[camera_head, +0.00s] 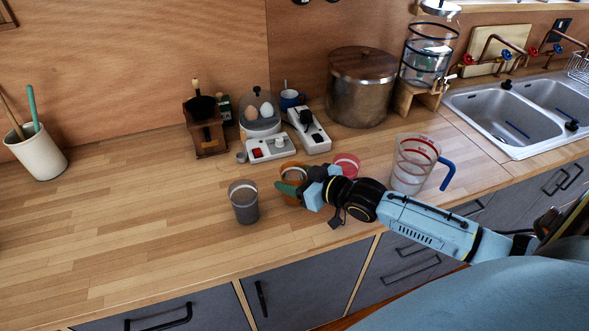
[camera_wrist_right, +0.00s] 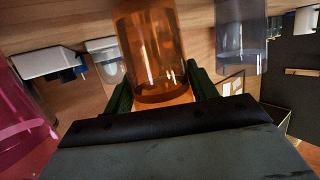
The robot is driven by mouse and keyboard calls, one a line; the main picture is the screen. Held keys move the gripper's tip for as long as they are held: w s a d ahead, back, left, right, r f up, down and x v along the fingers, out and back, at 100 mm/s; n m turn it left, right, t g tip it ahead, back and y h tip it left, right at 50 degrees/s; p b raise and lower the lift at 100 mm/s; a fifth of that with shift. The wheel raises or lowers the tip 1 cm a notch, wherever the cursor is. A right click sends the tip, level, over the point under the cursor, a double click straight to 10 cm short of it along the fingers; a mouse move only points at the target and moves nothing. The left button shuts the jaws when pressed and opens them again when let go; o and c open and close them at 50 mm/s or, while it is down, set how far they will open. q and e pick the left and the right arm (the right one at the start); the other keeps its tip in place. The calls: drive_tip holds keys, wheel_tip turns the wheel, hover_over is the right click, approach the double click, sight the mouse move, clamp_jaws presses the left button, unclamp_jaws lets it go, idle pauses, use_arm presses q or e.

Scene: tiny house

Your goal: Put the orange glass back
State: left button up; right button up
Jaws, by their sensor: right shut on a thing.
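The orange glass (camera_wrist_right: 150,45) stands between the green fingers of my right gripper (camera_wrist_right: 155,85) in the right wrist view, and the gripper is shut on it. In the head view the orange glass (camera_head: 291,170) shows behind my right gripper (camera_head: 300,188), partly hidden by it, at the counter's middle. I cannot tell whether its base touches the counter. A grey glass (camera_head: 244,203) stands just left of it and a pink glass (camera_head: 347,160) stands to its right, behind my arm. My left gripper is in neither view.
A measuring jug (camera_head: 412,165) with a blue handle stands right of my gripper. Behind are white power strips (camera_head: 270,148), an egg cooker (camera_head: 260,118), a coffee grinder (camera_head: 206,132) and a big pot (camera_head: 360,90). The counter (camera_head: 130,200) is clear to the left.

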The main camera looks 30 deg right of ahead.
drive_tip(key=shift+f, duration=0.25)
drive_tip(key=o, duration=1.2)
drive_tip(key=shift+r, duration=0.1)
drive_tip(key=p+v, duration=0.1)
drive_tip(key=v, duration=1.1)
drive_tip(key=shift+r, duration=0.1)
